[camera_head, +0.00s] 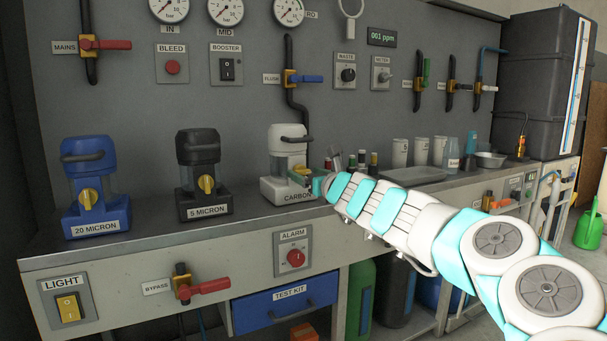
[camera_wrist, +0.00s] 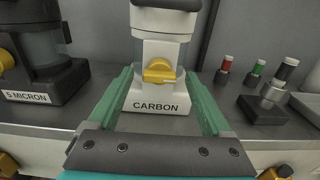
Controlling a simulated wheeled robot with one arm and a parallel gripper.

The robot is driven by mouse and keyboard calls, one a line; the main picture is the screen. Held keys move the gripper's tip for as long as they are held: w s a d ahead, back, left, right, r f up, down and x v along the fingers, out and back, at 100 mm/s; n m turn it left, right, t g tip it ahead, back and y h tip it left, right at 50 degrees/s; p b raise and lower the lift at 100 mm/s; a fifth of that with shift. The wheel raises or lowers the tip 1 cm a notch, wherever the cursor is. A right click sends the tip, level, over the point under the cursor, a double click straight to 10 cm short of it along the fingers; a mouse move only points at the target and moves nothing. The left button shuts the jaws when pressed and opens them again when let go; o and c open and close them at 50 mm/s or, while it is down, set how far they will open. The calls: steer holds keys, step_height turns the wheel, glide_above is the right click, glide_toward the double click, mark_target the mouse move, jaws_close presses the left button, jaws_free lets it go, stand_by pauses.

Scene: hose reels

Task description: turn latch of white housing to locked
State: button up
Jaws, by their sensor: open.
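The white housing (camera_head: 283,143), labelled CARBON, stands upright on the bench; it is also in the wrist view (camera_wrist: 155,100). Its yellow latch (camera_wrist: 160,71) faces my gripper, with its bar lying roughly level. In the head view the latch is mostly hidden behind my gripper (camera_head: 312,181). In the wrist view my gripper (camera_wrist: 159,77) is open. Its green fingers point at the housing, one on each side of the latch in the picture. The latch sits centred between them, and I see no contact with it.
The black 5 MICRON housing (camera_head: 203,158) and the blue 20 MICRON housing (camera_head: 87,170) stand to the left. Small capped vials (camera_wrist: 258,68) and a dark block (camera_wrist: 264,108) are right of the white housing. A grey panel (camera_head: 235,115) rises behind.

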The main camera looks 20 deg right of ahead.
steer(key=shift+w, duration=0.8)
jaws_close()
